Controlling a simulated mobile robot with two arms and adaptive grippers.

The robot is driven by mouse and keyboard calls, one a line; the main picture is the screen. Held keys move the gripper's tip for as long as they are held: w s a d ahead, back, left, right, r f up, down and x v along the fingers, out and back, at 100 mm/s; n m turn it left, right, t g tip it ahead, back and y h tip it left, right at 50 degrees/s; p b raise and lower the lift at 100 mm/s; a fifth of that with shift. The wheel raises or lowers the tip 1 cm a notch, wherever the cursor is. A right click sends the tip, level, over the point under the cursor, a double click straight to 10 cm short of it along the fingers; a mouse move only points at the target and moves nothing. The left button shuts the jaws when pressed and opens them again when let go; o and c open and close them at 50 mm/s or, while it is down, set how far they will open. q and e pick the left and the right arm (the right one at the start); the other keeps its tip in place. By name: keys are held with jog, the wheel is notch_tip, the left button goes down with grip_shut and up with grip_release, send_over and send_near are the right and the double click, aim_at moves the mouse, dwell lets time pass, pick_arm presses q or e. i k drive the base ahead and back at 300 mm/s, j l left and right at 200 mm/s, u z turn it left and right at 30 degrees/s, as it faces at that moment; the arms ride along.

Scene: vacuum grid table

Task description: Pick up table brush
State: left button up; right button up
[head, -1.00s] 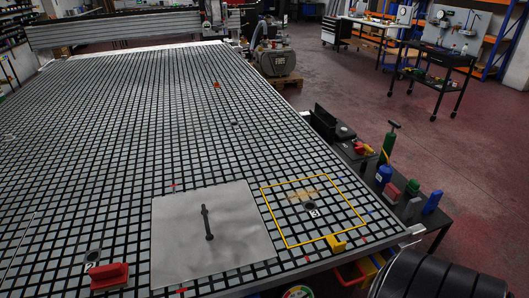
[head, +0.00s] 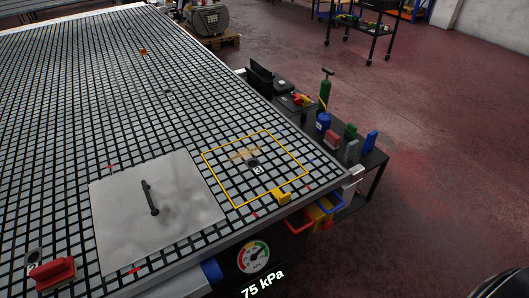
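I cannot pick out a table brush for certain in the head view. Small tools and bottles stand on a dark side table (head: 374,160) along the right side of the grid table. Among them are a black upright item (head: 260,77), a red and yellow item (head: 302,100), a green pump-like bottle (head: 325,88), a blue can (head: 323,122), a red block (head: 331,140) and a blue block (head: 371,141). They are too small to tell whether one is the brush. Neither of my grippers is in view.
The vacuum grid table (head: 100,120) fills the left. On it lie a metal sheet (head: 115,215) with a dark bar (head: 149,197), a yellow outlined square (head: 228,142) and a red block (head: 52,273). A gauge (head: 253,257) hangs at the front.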

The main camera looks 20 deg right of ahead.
aim_at(58, 272)
jog(key=u, duration=1.25)
